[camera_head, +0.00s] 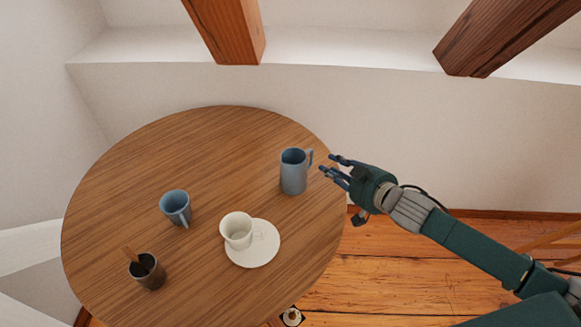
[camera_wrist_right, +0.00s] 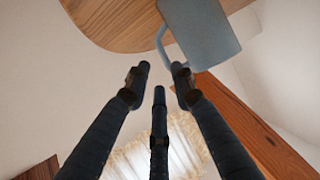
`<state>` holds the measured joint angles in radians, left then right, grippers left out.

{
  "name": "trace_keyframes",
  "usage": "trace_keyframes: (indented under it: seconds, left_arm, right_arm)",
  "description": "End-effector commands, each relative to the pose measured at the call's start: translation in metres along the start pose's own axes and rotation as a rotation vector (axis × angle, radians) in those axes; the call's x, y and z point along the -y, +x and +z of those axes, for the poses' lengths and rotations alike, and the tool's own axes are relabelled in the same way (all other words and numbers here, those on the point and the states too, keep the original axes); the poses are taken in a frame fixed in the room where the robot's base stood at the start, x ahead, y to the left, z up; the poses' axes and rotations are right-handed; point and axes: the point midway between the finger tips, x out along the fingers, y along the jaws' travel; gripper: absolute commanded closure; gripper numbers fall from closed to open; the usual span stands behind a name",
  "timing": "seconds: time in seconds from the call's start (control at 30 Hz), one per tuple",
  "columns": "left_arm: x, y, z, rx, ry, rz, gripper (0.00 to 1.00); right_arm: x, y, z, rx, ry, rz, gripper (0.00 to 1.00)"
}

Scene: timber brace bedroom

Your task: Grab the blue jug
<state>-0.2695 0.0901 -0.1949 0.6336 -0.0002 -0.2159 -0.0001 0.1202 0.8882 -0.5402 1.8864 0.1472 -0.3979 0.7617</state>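The blue jug (camera_head: 293,172), tall and grey-blue, stands upright on the right part of the round wooden table (camera_head: 225,150). Its handle points right, towards my right gripper. My right gripper (camera_head: 328,168) is open and empty, just right of the handle, its fingers pointing left at it. In the right wrist view the jug (camera_wrist_right: 205,38) is at the top, with its handle just beyond the spread fingertips of my right gripper (camera_wrist_right: 160,76). I see a gap between fingers and handle in the head view. My left gripper is not in view.
A smaller blue mug (camera_head: 175,206) stands to the left. A white cup (camera_head: 237,231) sits on a white saucer (camera_head: 254,257) at the front. A dark cup (camera_head: 149,274) holding a brown stick is front left. A wall and timber posts (camera_head: 229,30) are behind the table.

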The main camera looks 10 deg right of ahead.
Motion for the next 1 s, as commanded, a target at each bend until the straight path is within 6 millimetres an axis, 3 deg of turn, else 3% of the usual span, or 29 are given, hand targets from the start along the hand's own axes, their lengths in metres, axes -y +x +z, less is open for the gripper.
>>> trace_keyframes:
  seconds: [0.2,0.4,0.63,0.8,1.0]
  left_arm:
    - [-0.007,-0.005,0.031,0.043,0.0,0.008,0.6]
    - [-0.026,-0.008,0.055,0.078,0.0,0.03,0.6]
    - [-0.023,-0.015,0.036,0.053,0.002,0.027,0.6]
    - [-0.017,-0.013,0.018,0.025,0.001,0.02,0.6]
    - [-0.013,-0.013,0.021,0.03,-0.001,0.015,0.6]
  right_arm:
    - [0.0,0.035,-0.003,-0.002,0.0,0.001,0.76]
    - [0.0,0.051,-0.003,-0.001,-0.001,0.001,0.76]
    - [0.004,0.081,-0.013,-0.003,-0.001,0.0,0.76]
    - [0.004,0.099,-0.009,0.0,-0.001,0.001,0.76]
    - [0.004,0.102,-0.008,0.001,-0.001,0.0,0.76]
